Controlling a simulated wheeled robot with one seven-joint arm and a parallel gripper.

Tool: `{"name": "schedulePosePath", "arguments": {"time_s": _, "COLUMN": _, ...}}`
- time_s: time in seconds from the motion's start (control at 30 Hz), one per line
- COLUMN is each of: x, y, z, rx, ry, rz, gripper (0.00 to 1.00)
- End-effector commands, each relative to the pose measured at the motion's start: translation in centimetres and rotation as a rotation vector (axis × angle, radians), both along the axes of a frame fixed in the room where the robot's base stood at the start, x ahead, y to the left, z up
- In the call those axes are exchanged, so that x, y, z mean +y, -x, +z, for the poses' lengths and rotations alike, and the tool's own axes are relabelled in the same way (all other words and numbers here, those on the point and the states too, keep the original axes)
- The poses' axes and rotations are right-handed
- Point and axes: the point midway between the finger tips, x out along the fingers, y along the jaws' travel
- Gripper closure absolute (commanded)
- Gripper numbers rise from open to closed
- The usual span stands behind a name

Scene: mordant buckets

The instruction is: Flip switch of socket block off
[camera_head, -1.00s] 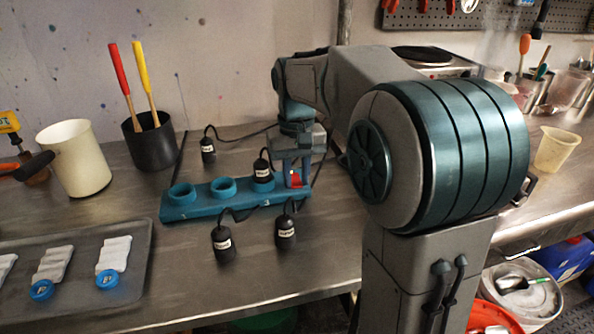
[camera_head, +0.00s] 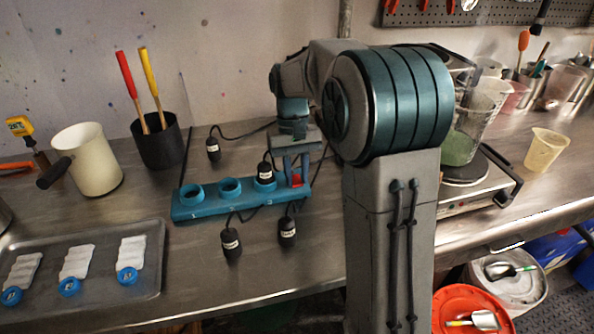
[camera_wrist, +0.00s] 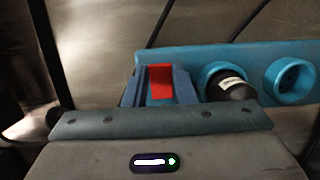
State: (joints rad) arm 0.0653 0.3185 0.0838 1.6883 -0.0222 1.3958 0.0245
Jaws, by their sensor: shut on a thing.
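The blue socket block (camera_head: 205,208) lies on the steel bench, with several round sockets in a row. Its red switch (camera_head: 297,181) is at the right end; in the wrist view the switch (camera_wrist: 160,82) is at the centre. My gripper (camera_head: 296,172) points down over that end. Its fingers stand on both sides of the red switch and are shut on it. A black labelled plug (camera_head: 264,170) sits in the socket nearest the switch, and the other visible sockets are empty. Which way the switch is tilted I cannot tell.
Loose black plugs (camera_head: 231,243) with cords lie in front of and behind the block. A metal tray (camera_head: 100,290) is at front left, with a white mug (camera_head: 88,160) and black pot (camera_head: 160,150) behind. A hot plate (camera_head: 470,195) stands right of my arm.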

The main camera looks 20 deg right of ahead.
Motion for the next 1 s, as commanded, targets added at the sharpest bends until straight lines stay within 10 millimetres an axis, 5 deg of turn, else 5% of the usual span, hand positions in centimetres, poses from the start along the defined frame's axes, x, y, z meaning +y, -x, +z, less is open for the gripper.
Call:
{"name": "schedulePosePath", "arguments": {"time_s": 0.1, "x": 0.0, "y": 0.0, "z": 0.1, "rx": -0.002, "ry": 0.0, "rz": 0.0, "gripper": 0.55}}
{"name": "schedulePosePath", "arguments": {"time_s": 0.47, "x": 0.0, "y": -0.2, "z": 0.6, "rx": -0.003, "ry": 0.0, "rz": 0.0, "gripper": 0.55}}
{"name": "schedulePosePath", "arguments": {"time_s": 1.0, "x": 0.0, "y": -3.0, "z": 11.1, "rx": -0.004, "ry": 0.0, "rz": 0.001, "gripper": 0.55}}
